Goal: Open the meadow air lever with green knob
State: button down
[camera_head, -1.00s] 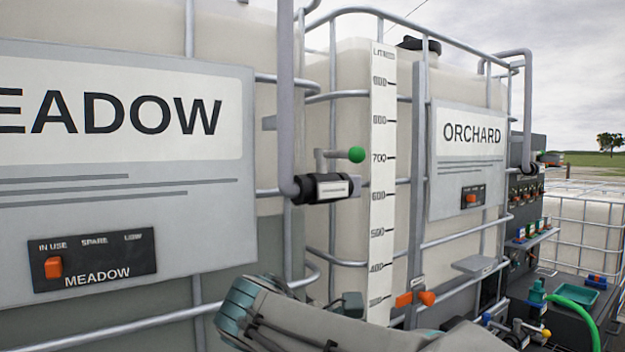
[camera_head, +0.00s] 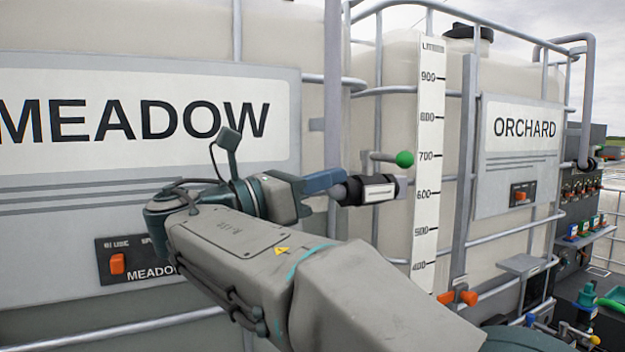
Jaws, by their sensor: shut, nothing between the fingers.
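The meadow air lever ends in a round green knob (camera_head: 404,159). Its short grey handle lies about level, above a black valve body (camera_head: 370,190) on the grey vertical pipe. My gripper (camera_head: 338,180) is raised in front of the MEADOW tank, just left of the valve. Its blue-grey fingers point right, overlap the pipe in the picture and are shut with nothing held. The green knob is clear of the fingers, to their upper right. I cannot tell whether the fingers touch the pipe or the valve.
The MEADOW sign (camera_head: 60,115) with an orange switch (camera_head: 117,263) stands behind my arm. Right of the valve are a litre scale (camera_head: 428,150), the ORCHARD sign (camera_head: 518,150) and an orange lever (camera_head: 468,298). Cage rails surround the tanks.

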aim_at(389, 160)
jog(key=p+x, duration=0.1)
jog(key=x, duration=0.7)
jog(key=shift+w+d+p, duration=0.2)
jog(key=shift+d+p, duration=0.15)
jog(key=shift+t, duration=0.5)
